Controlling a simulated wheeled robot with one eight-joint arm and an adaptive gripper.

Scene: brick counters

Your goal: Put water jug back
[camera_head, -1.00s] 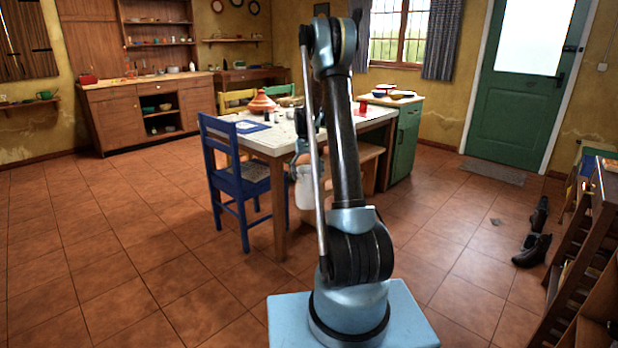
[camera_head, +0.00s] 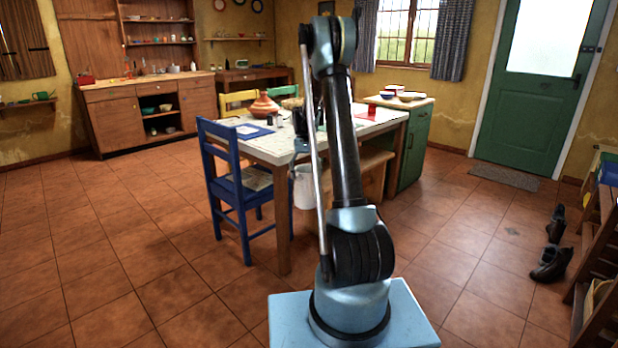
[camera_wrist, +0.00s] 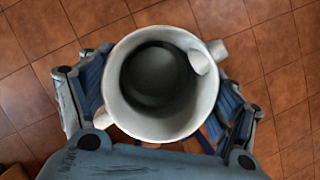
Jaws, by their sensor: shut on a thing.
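The water jug is white and open-topped. In the wrist view the jug (camera_wrist: 117,98) fills the middle, seen from above into its dark inside, with a spout or handle part at its upper right. My gripper (camera_wrist: 160,105) is shut on it, with a finger on each side of its body. In the head view the jug (camera_head: 304,188) hangs upright in front of the table's near edge, left of my arm. Most of my gripper is hidden behind my arm there. The floor tiles show below the jug in the wrist view.
The dining table (camera_head: 262,145) holds a tagine (camera_head: 264,105) and other items. A blue chair (camera_head: 238,190) stands at its left. A green cabinet (camera_head: 413,145) with bowls stands behind right. Black boots (camera_head: 551,262) and a wooden shelf (camera_head: 598,262) are at right. The left floor is clear.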

